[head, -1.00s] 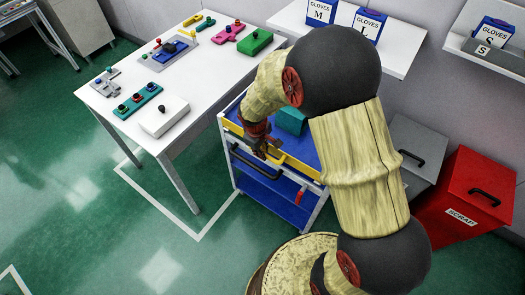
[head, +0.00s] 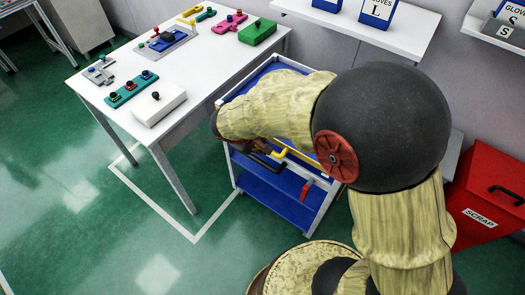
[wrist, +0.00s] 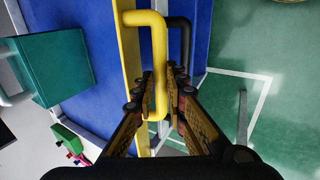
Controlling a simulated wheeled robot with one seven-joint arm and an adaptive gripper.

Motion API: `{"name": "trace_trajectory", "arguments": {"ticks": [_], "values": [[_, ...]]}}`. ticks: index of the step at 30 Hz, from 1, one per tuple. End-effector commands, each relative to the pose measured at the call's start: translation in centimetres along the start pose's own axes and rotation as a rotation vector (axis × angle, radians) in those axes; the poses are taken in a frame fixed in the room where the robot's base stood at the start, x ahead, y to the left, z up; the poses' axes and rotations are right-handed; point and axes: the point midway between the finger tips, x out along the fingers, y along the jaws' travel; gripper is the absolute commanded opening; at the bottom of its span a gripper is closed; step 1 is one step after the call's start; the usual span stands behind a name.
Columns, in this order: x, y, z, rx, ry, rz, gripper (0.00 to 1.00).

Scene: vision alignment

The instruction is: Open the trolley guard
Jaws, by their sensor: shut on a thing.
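The trolley (head: 285,205) has a white frame and blue shelves and stands beside the white table. Its yellow guard (head: 302,158) runs along the top edge facing me. In the wrist view the guard (wrist: 130,60) is a yellow strip with a yellow U-shaped handle (wrist: 158,45) standing out from it. My gripper (wrist: 160,92) is shut on the straight side of this handle, one finger on each side. In the head view my forearm hides most of the gripper and part of the guard.
A black handle (wrist: 186,45) sits just behind the yellow one. A teal block (wrist: 68,65) is on the trolley top. A red lever (head: 306,191) is on the trolley's right side. The table (head: 195,75) is at the left, the red scrap bin (head: 488,180) at the right.

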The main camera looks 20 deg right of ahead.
Motion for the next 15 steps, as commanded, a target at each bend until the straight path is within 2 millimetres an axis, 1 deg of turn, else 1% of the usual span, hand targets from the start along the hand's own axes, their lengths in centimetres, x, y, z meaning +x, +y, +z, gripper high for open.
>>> {"name": "trace_trajectory", "arguments": {"ticks": [1,15], "values": [[0.7,-0.8,-0.1,-0.003,0.003,0.025,0.0],[1.2,-2.6,0.0,-0.009,-0.003,0.307,0.0]]}}
